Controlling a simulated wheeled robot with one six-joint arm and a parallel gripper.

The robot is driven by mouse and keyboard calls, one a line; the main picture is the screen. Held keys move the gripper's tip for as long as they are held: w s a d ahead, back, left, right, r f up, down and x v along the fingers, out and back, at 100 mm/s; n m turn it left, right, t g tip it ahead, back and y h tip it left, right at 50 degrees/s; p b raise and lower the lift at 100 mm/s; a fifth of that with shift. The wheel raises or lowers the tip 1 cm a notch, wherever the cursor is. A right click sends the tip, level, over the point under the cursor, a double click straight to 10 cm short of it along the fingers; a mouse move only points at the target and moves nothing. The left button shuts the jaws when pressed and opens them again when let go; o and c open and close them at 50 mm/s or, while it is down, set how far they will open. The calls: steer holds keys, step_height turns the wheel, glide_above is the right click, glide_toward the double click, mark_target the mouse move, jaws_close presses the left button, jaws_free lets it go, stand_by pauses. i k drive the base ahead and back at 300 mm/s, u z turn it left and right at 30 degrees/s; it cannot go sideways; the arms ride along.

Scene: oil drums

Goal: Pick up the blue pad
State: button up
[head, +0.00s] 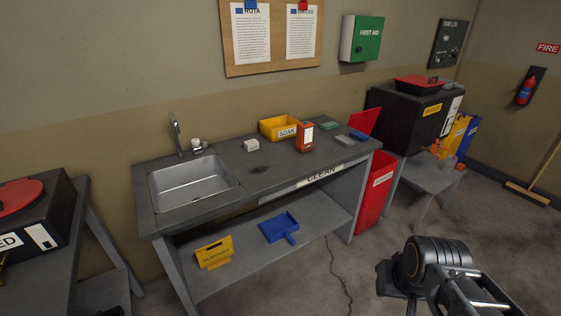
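A small blue pad (358,135) lies flat near the right end of the grey bench top. A grey pad (345,141) lies just in front and left of it, and a green pad (329,126) lies behind and left. My arm (440,262) shows at the lower right, in front of the bench and well apart from the pads. The dark part at its left end looks like my gripper (390,278). Its fingers cannot be made out clearly, and nothing held shows.
A red-orange can (305,137) and yellow soap bin (279,127) stand left of the pads. A sink (193,186) fills the bench's left. A red bin (374,190) stands against its right end. A blue dustpan (279,228) lies on the lower shelf. The floor in front is clear.

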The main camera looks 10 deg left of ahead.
mark_target(358, 134)
steer(key=z, duration=0.95)
steer(key=k, duration=1.25)
steer(key=z, duration=0.85)
steer(key=i, duration=1.1)
steer(key=u, duration=0.4)
steer(key=i, duration=2.35)
steer(key=u, duration=0.85)
steer(key=i, duration=1.35)
steer(key=u, duration=1.85)
steer(key=i, duration=1.15)
steer(key=u, duration=1.1)
